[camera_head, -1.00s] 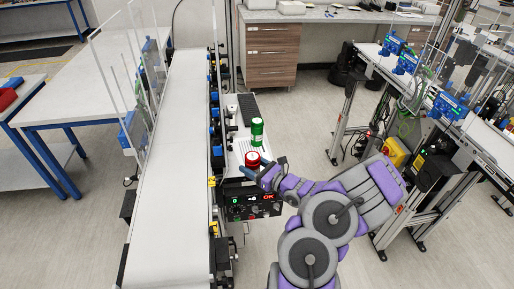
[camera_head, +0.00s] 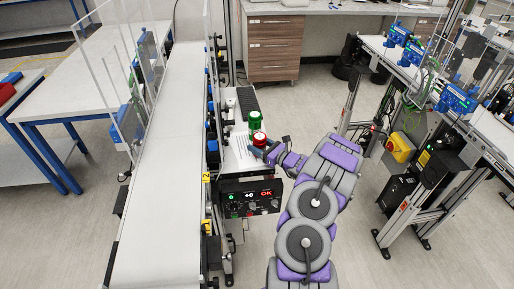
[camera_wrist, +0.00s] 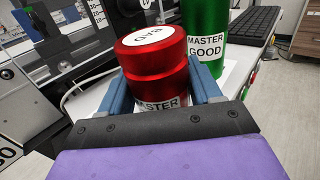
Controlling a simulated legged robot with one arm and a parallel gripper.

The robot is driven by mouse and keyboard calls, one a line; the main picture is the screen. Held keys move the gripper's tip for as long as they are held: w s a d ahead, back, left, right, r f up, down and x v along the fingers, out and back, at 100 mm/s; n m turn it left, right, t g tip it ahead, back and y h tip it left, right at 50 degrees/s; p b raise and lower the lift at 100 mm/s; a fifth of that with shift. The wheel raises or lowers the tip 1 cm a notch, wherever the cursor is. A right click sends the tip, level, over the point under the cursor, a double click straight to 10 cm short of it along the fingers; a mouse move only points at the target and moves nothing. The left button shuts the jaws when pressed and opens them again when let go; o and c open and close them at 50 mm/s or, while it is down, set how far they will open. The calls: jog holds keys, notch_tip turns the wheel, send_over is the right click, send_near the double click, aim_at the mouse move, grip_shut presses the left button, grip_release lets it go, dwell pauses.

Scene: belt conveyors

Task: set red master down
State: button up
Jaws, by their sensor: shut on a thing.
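The red master (camera_head: 259,139) is a short red cylinder with a stepped top and a white label. In the wrist view the red master (camera_wrist: 153,62) stands between the two blue fingers of my gripper (camera_wrist: 160,88), a little tilted in the picture. My gripper (camera_head: 263,151) is shut on it over the small white station table (camera_head: 237,158). The green master (camera_head: 254,122) is a taller upright cylinder just behind it. In the wrist view the green master (camera_wrist: 205,30) reads "MASTER GOOD". The red master's base is hidden, so I cannot tell whether it touches the table.
A black keyboard (camera_head: 248,102) lies behind the green master. A long white belt conveyor (camera_head: 165,170) runs along the left. Another conveyor line with blue units (camera_head: 455,100) stands at right.

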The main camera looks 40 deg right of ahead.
jog(key=shift+s+d+f, duration=0.15)
jog(key=shift+d+f, duration=0.05)
jog(key=shift+d, duration=0.5)
jog(key=o, duration=0.9)
jog(key=shift+a, duration=0.35)
jog(key=o, duration=0.4)
jog(key=shift+a+r, duration=0.15)
jog(key=shift+a, duration=0.5)
jog(key=shift+a+r, duration=0.15)
jog(key=shift+a, duration=0.45)
jog(key=shift+d+f, duration=0.15)
jog(key=shift+d, duration=0.8)
jog(key=shift+s+d+p, duration=0.25)
jog(key=shift+s+p, duration=0.2)
jog(key=shift+s, duration=1.5)
jog(key=shift+s+d+p, duration=0.25)
jog(key=shift+s+p, duration=0.15)
jog(key=shift+s, duration=1.5)
jog(key=shift+s+d+p, duration=0.25)
jog(key=shift+s+p, duration=0.2)
jog(key=shift+s, duration=1.5)
jog(key=shift+d, duration=0.2)
